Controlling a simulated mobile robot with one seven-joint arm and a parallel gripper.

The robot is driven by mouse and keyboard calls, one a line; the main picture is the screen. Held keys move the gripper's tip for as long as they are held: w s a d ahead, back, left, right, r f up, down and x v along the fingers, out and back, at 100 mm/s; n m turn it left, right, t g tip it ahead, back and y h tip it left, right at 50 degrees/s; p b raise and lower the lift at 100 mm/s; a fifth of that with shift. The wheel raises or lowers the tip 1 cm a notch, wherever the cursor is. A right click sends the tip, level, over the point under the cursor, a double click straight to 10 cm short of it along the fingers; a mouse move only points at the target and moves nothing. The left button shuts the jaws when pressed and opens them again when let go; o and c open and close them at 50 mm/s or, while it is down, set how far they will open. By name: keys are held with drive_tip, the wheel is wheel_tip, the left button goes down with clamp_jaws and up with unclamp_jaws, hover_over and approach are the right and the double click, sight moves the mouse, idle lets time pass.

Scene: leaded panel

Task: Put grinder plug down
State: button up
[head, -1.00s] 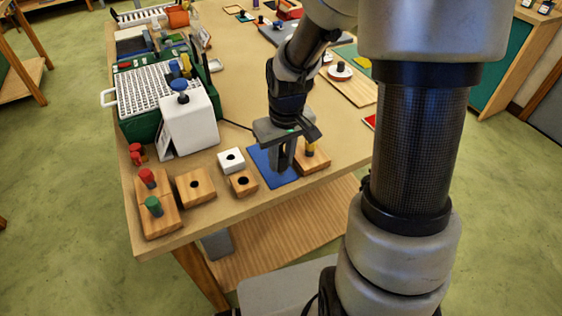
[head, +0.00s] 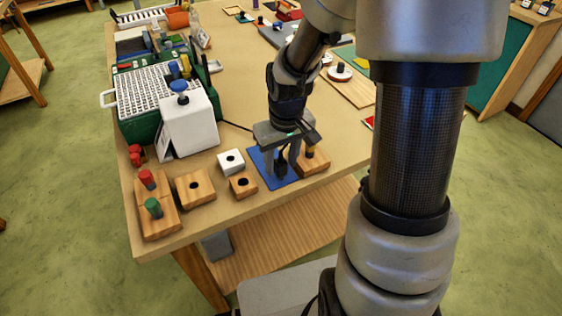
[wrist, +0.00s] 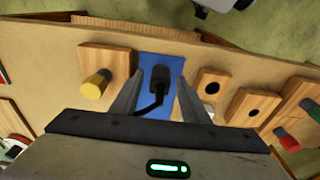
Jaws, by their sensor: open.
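The grinder plug (wrist: 160,78) is black with a black cord. It rests on or just above the blue mat (wrist: 177,66), between my fingers in the wrist view. In the head view the dark plug (head: 281,166) shows over the blue mat (head: 264,172) near the table's front edge. My gripper (head: 282,164) points down over the mat. In the wrist view my gripper (wrist: 158,92) is open, with its fingers apart on both sides of the plug and a gap at each side. I cannot tell whether the plug fully touches the mat.
A wooden block with a yellow peg (head: 312,160) stands just right of the mat. A white holed block (head: 231,161) and wooden holed blocks (head: 195,187) stand left. A white box with a blue knob (head: 188,120) stands behind them. The table middle is clear.

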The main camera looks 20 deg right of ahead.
wheel_tip(320, 180, up, 11)
drive_tip(key=s+p, duration=0.1)
drive_tip(key=shift+s+r, duration=0.15)
drive_tip(key=shift+s, duration=0.05)
drive_tip(key=shift+d, duration=0.1)
